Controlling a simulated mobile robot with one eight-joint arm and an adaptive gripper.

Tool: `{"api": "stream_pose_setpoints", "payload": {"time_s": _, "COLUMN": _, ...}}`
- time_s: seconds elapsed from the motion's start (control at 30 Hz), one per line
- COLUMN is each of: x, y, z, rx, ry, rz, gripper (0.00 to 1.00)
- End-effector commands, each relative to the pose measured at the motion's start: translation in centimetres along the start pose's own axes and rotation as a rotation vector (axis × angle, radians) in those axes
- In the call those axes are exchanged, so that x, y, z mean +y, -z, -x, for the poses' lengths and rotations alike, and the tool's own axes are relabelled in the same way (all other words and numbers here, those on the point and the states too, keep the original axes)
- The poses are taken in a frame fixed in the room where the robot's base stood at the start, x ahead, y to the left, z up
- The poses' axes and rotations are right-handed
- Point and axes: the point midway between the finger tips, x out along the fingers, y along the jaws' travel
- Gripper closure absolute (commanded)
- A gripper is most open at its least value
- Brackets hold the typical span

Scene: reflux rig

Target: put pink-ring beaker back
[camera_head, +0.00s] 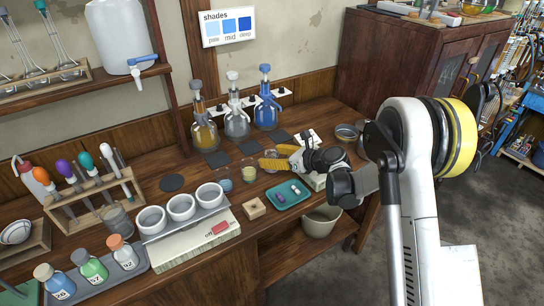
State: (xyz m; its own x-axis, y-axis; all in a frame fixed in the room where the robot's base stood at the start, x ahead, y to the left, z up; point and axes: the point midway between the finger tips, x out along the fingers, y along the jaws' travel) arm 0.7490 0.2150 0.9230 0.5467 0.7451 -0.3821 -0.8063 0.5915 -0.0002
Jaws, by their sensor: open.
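My gripper (268,158) is open, its yellow fingers pointing left above the wooden bench, near several small glass beakers. Another beaker (248,174) holds pale yellow liquid, just left of the fingertips. A further glass rim shows faintly behind the fingers, mostly hidden. I cannot make out a pink ring on any of them. Dark pads lie on the bench behind: one pad (217,159) and another pad (250,147) in front of the bottles, and a round pad (172,183) further left.
A teal tray (274,200) with small pieces and a wooden block (254,208) lie in front of the gripper. Tall dispenser bottles (237,122) stand behind. A bin (320,222) sits below the bench top.

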Motion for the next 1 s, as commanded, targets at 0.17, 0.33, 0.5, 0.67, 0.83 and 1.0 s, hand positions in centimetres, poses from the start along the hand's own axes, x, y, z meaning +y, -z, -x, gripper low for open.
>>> {"api": "stream_pose_setpoints", "payload": {"time_s": 0.17, "x": -0.1, "y": -0.2, "z": 3.6, "rx": 0.0, "ry": 0.004, "rz": -0.002, "gripper": 0.35}}
{"api": "stream_pose_setpoints", "payload": {"time_s": 0.33, "x": -0.2, "y": -0.2, "z": 7.6, "rx": 0.0, "ry": 0.004, "rz": -0.002, "gripper": 0.35}}
{"api": "stream_pose_setpoints", "payload": {"time_s": 0.5, "x": -0.1, "y": -0.1, "z": 10.5, "rx": 0.0, "ry": 0.002, "rz": -0.002, "gripper": 0.35}}
{"api": "stream_pose_setpoints", "payload": {"time_s": 0.67, "x": 0.0, "y": 0.0, "z": 11.7, "rx": 0.0, "ry": 0.002, "rz": 0.0, "gripper": 0.35}}
{"api": "stream_pose_setpoints", "payload": {"time_s": 0.83, "x": -0.1, "y": -0.6, "z": 12.1, "rx": -0.013, "ry": 0.01, "rz": -0.013, "gripper": 0.35}}
{"api": "stream_pose_setpoints", "payload": {"time_s": 1.0, "x": -1.8, "y": -9.0, "z": 14.8, "rx": -0.198, "ry": 0.126, "rz": -0.216, "gripper": 0.35}}
